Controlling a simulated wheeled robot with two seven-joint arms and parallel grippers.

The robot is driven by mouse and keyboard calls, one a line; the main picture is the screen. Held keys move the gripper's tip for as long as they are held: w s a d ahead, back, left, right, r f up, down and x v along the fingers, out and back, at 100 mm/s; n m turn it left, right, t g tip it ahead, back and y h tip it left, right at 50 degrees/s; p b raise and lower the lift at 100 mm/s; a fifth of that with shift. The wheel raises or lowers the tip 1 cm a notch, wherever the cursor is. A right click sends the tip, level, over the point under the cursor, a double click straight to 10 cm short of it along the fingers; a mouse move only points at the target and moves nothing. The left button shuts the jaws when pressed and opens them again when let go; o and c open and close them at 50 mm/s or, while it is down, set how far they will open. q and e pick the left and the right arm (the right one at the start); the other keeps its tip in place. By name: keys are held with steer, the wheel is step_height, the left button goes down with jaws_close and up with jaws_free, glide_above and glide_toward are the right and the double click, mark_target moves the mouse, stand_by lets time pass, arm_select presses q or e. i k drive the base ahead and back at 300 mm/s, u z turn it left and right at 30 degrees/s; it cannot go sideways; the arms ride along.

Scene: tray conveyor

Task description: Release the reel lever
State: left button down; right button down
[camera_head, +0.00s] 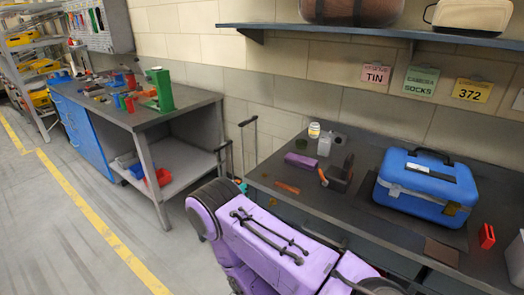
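On the dark bench (300,215) at the right stands a small dark device (340,178) with an upright dark part and an orange piece at its left side. It may be the reel, but it is too small to make out a lever or its position. A purple block (301,161) lies to its left, and a flat orange-brown piece (287,188) lies in front. Neither of my grippers shows.
A blue toolbox (427,180) stands right of the device, with a red item (487,236) nearby. Bottles (324,145) stand behind. A purple body with black bars fills the bottom centre; I cannot tell whether it is mine. Another bench (150,118) stands left.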

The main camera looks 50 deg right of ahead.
mark_target(325, 182)
steer(key=u, duration=0.05)
steer(key=i, duration=1.5)
steer(key=z, duration=2.35)
